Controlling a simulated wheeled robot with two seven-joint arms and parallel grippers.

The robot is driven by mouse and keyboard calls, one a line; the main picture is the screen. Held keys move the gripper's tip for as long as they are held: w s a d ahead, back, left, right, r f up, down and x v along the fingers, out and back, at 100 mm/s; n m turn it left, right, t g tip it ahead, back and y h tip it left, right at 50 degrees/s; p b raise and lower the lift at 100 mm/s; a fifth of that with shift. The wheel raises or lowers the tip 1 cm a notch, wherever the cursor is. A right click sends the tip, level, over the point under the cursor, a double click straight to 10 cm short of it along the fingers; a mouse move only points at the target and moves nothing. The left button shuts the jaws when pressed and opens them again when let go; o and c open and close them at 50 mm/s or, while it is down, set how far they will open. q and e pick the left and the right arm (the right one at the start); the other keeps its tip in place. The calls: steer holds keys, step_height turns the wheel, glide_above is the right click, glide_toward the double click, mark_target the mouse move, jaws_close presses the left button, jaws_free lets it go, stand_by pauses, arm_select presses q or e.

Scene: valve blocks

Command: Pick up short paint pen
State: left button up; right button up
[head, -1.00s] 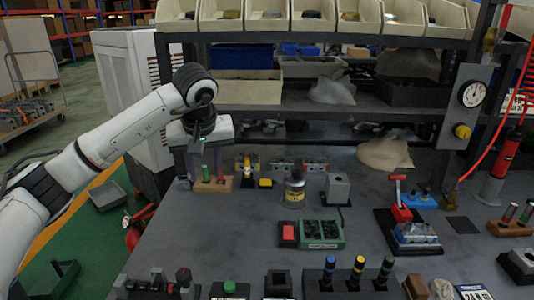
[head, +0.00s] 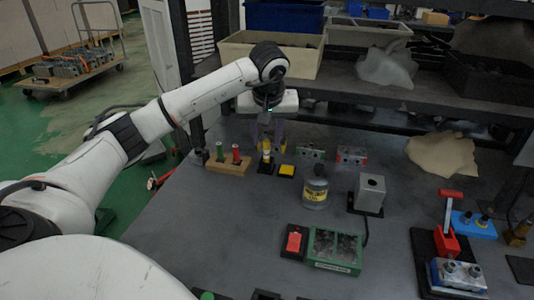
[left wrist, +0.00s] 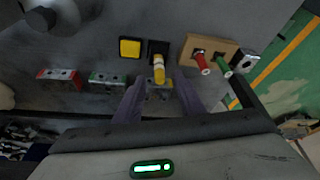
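A wooden block (head: 228,165) at the back left of the bench holds a green pen (head: 219,151) and a red pen (head: 236,153) upright. Right of it, a yellow pen-like piece (head: 266,152) stands in a black base (head: 265,168). My left gripper (head: 267,138) points down over the yellow piece. In the left wrist view its two fingers (left wrist: 158,98) are apart, with the yellow piece (left wrist: 158,70) seen just beyond and between them; contact is not clear. The red pen (left wrist: 202,63) and green pen (left wrist: 221,67) stand to the right there. My right gripper is out of view.
A yellow button box (head: 286,171) sits close right of the black base. Metal valve blocks (head: 311,152) and a grey can (head: 315,190) stand further right. A shelf (head: 380,90) overhangs behind. The front left bench is clear.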

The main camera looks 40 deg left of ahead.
mark_target(267, 141)
arm_select(q)
steer(key=x, duration=0.4)
steer(key=shift+w+a+r, duration=0.1)
steer(key=shift+w+a, duration=0.15)
jaws_close()
step_height(267, 141, up, 10)
steer(key=shift+r+p, duration=0.1)
steer(key=shift+p, duration=0.2)
